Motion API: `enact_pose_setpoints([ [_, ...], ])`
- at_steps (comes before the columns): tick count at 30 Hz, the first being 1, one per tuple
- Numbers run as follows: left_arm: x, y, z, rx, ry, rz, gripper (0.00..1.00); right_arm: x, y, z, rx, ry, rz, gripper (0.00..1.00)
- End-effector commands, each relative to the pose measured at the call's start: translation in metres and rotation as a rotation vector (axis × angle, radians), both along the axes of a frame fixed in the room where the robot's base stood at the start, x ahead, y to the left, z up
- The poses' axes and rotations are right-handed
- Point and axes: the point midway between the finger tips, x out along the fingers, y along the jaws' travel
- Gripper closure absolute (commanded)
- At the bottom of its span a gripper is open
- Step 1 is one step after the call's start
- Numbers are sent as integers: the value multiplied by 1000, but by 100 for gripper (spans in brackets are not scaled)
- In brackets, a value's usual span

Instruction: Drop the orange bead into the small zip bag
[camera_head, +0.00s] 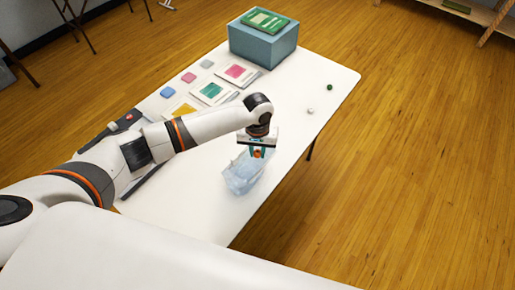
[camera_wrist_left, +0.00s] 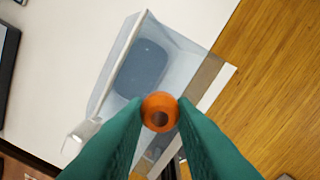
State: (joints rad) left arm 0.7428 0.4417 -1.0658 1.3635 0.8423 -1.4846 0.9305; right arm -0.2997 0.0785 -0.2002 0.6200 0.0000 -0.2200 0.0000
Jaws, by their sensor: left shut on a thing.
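The orange bead (camera_wrist_left: 160,111) is held between the green fingertips of my left gripper (camera_wrist_left: 159,118). In the head view the left gripper (camera_head: 258,153) points down over the small zip bag (camera_head: 242,176), and the bead shows as a small orange spot. The clear, pale blue bag stands on the table near its right edge. In the left wrist view the bag (camera_wrist_left: 180,62) lies below the bead, its mouth appearing open, with a dark rounded patch inside. The bead appears above the bag's mouth; its exact height is unclear. My right gripper is not in view.
The white table (camera_head: 190,200) ends just right of the bag. A white bead (camera_head: 310,111) and a green bead (camera_head: 330,87) lie near the right edge. Coloured cards (camera_head: 212,92) and small pads lie farther back. A blue box (camera_head: 263,45) with a green book stands at the back.

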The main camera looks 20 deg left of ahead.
Motion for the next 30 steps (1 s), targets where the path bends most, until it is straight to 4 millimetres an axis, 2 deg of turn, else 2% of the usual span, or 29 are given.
enact_pose_setpoints([
  [5,0,0,0,0,0,0,98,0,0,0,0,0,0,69],
  [6,0,0,0,0,0,0,74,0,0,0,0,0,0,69],
  [10,0,0,0,0,-1,0,52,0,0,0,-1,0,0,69],
  [18,0,0,1,0,-1,0,51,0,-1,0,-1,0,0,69],
  [22,1,-1,8,-2,-2,-1,51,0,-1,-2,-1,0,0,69],
  [26,1,-1,29,-3,-6,-1,51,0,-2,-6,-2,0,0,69],
  [30,1,0,59,-2,-5,-2,51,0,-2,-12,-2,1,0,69],
])
